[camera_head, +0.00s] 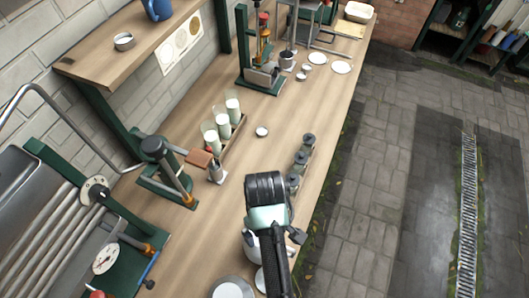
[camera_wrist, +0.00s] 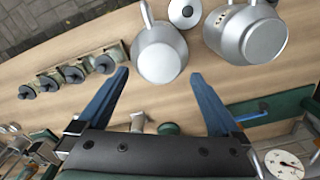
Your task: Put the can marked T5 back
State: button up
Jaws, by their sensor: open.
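Two grey metal cans show in the wrist view. The nearer can (camera_wrist: 160,55) lies just beyond my fingertips, centred between them, with its handle pointing away. The larger can (camera_wrist: 250,38) is to its right. I cannot read a T5 mark on either. In the head view my arm partly hides one can (camera_head: 250,243), and another (camera_head: 232,288) is cut off at the bottom edge. My gripper (camera_wrist: 160,73) is open with nothing between its blue fingers. Its fingertips are hidden behind my arm in the head view.
A round lid with a dark knob (camera_wrist: 185,12) lies by the cans. A row of small knobbed pieces (camera_head: 303,160) stands along the bench's right edge. A rack of milk glasses (camera_head: 226,122) and a green-based press (camera_head: 165,175) are left. Bare bench (camera_head: 285,115) lies between.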

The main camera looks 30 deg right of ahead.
jog(key=w+a+r+m+t+h, duration=0.1)
jog(key=w+r+t, duration=0.5)
jog(key=r, duration=0.7)
jog(key=w+a+r+t+h, duration=0.1)
jog(key=w+r+t, duration=0.45)
jog(key=r, duration=0.75)
jog(key=w+a+r+m+t, duration=0.1)
jog(key=w+r+t, duration=0.2)
jog(key=w+r, duration=0.7)
jog(key=s+a+r+t, duration=0.2)
jog(key=s+r+t, duration=0.2)
jog(key=r, duration=0.7)
jog(key=s+a+r+t+y, duration=0.1)
jog(key=s+a+r+t, duration=0.2)
jog(key=s+r, duration=0.3)
jog(key=s+a+r+m+t, duration=0.1)
jog(key=s+a+r+t, duration=0.2)
jog(key=r, duration=1.3)
jog(key=s+t, duration=0.2)
jog(key=t, duration=0.1)
jog(key=shift+y, duration=0.3)
jog(key=shift+s, duration=0.1)
